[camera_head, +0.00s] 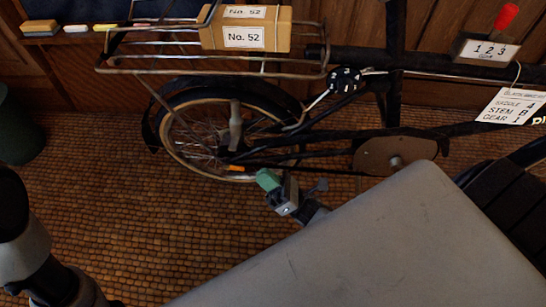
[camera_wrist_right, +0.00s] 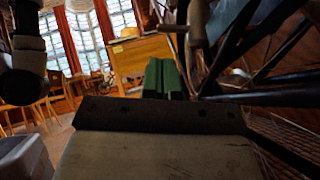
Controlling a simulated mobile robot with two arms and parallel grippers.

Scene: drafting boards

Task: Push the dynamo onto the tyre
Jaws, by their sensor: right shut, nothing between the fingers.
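The bicycle's rear tyre (camera_head: 168,148) shows in the head view, below the carrier and partly under a dark mudguard. A grey bottle-shaped part, which looks like the dynamo (camera_head: 235,126), stands upright beside the wheel. I cannot tell whether it touches the tyre. A grey cylinder, likely the same dynamo (camera_wrist_right: 198,22), shows in the right wrist view, above and right of the fingers. My right gripper (camera_head: 268,180), with green fingertips, is shut and empty, below and right of the dynamo and apart from it. The green fingers also show in the wrist view (camera_wrist_right: 165,77). My left gripper is out of view.
A box marked No. 52 (camera_head: 245,38) sits on the wire carrier (camera_head: 150,68). The chain case (camera_head: 395,157) is right of the wheel. A red-handled lever (camera_head: 506,17) with a gear plate is at upper right. A green bin (camera_head: 20,130) stands left. Floor left of the wheel is clear.

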